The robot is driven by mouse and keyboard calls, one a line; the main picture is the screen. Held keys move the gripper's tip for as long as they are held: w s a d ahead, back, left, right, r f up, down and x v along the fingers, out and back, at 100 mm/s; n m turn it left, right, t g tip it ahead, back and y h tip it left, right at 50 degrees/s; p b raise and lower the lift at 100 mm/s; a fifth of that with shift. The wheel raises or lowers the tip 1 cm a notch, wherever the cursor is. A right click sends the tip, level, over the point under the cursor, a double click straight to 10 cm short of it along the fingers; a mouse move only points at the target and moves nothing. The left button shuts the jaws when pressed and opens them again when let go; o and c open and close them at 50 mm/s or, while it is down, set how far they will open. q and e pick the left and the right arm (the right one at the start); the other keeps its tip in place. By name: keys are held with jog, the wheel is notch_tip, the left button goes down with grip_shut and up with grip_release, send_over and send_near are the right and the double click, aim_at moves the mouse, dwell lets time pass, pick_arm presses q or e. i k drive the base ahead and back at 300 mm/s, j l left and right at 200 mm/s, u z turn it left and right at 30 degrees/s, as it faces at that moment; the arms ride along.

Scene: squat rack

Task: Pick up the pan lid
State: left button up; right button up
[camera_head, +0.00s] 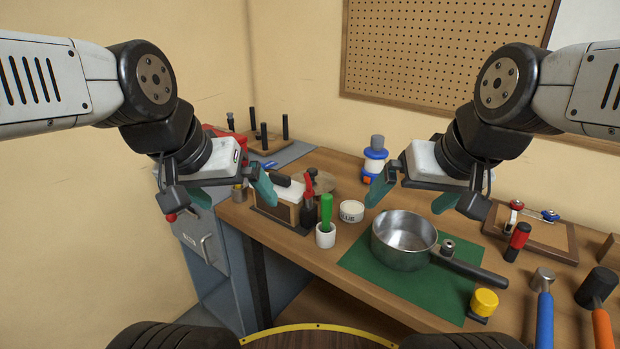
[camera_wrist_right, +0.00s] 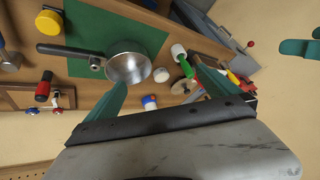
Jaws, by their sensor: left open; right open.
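A steel saucepan (camera_head: 404,258) with a long dark handle stands on a green mat (camera_head: 366,266) on the wooden bench. It also shows in the right wrist view (camera_wrist_right: 128,68). I see into the pan, and no lid is clearly recognisable on it. A small metal knob-like piece (camera_head: 448,247) is by the handle's root. My right gripper (camera_head: 412,195) is open and empty, above and behind the pan; its teal fingers (camera_wrist_right: 158,88) also show in the right wrist view. My left gripper (camera_head: 225,197) is open and empty, over the left end of the bench.
A green-handled tool in a white cup (camera_head: 326,234), a white tub (camera_head: 351,211) and a blue-white bottle (camera_head: 375,158) stand left of or behind the pan. A yellow-topped piece (camera_head: 484,301) is near the mat's right corner. Hammers (camera_head: 543,310) lie at right.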

aim_at(323, 182)
jog(key=i+j, duration=0.15)
jog(key=j, duration=0.2)
jog(key=i+j, duration=0.1)
jog(key=j, duration=0.3)
jog(key=i+j, duration=0.15)
jog(key=j, duration=0.2)
